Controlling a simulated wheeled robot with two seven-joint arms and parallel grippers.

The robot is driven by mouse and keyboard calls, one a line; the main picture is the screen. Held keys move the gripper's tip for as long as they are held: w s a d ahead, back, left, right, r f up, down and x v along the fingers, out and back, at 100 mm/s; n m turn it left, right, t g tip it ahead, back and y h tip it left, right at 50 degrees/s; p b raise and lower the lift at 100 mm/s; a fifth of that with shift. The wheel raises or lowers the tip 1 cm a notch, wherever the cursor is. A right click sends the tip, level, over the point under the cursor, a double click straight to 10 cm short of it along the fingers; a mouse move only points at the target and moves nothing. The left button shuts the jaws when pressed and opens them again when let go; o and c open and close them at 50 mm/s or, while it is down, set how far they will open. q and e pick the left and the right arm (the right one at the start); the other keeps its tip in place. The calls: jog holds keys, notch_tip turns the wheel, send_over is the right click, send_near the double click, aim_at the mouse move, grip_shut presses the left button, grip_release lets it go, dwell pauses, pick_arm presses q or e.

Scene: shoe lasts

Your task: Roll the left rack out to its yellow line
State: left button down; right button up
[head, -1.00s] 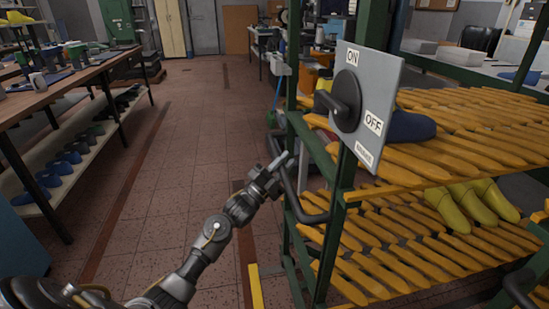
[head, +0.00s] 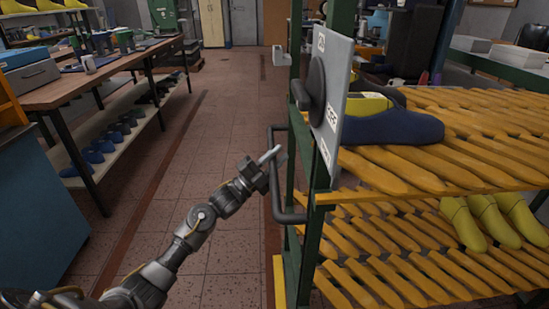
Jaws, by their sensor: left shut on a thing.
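The rack (head: 316,240) has a green frame and slatted yellow-orange shelves and fills the right of the head view. A grey bar handle (head: 290,217) stands out from its near left post. My left gripper (head: 268,163) is shut on the upright part of this handle. A yellow line (head: 279,280) shows on the floor close to the rack's left side, at the bottom of the view. My right gripper is not in view.
A grey panel (head: 334,115) with a black knob (head: 312,92) is on the rack's post. Blue and yellow lasts (head: 470,222) lie on the shelves. A workbench (head: 98,77) with a lower shelf stands at left. The tiled aisle between is clear.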

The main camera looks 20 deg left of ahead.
pick_arm(q)
jog(key=shift+f, duration=0.25)
jog(key=c, duration=1.6)
grip_release()
jog(key=shift+a, duration=0.1)
jog(key=o, duration=0.3)
jog(key=shift+s+a+r, duration=0.15)
jog(key=shift+s+a, duration=0.05)
jog(key=shift+a, duration=0.05)
jog(key=shift+o, duration=0.2)
jog(key=shift+w+d, duration=0.1)
jog(key=shift+d, duration=0.1)
jog(key=shift+s+a+f, duration=0.2)
jog(key=shift+s+a, duration=0.05)
jog(key=v, duration=1)
jog(key=shift+b, duration=0.45)
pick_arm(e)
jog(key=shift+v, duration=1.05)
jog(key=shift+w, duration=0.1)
